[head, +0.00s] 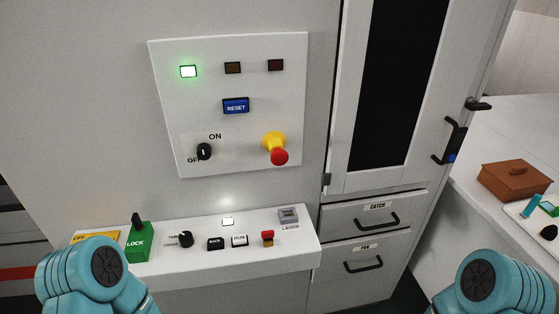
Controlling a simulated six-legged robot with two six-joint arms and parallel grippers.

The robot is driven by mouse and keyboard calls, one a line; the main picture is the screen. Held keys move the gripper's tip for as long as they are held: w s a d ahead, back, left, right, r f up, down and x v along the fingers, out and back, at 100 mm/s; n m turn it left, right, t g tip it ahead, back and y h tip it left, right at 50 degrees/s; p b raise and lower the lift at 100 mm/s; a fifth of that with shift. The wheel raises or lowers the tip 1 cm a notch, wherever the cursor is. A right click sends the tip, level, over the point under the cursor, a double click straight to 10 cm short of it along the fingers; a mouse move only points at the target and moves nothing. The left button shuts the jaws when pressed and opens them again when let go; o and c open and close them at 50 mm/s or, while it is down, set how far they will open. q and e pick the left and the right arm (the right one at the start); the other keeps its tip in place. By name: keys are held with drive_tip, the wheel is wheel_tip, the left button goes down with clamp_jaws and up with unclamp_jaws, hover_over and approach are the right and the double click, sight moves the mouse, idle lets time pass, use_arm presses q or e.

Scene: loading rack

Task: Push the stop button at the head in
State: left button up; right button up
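A red mushroom-shaped stop button (279,157) on a yellow collar (273,140) sticks out from the lower right of the white wall panel (230,130). Teal links of my arms show at the bottom left and bottom right corners, well below the panel. Neither gripper is in the picture.
The panel also has a lit green lamp (188,71), a blue RESET button (236,105) and a black ON/OFF knob (204,151). A green LOCK block with a black lever (138,240) stands on the ledge. A cabinet door handle (450,140) juts out at right.

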use_arm(q)
clamp_jaws()
idle(1.5)
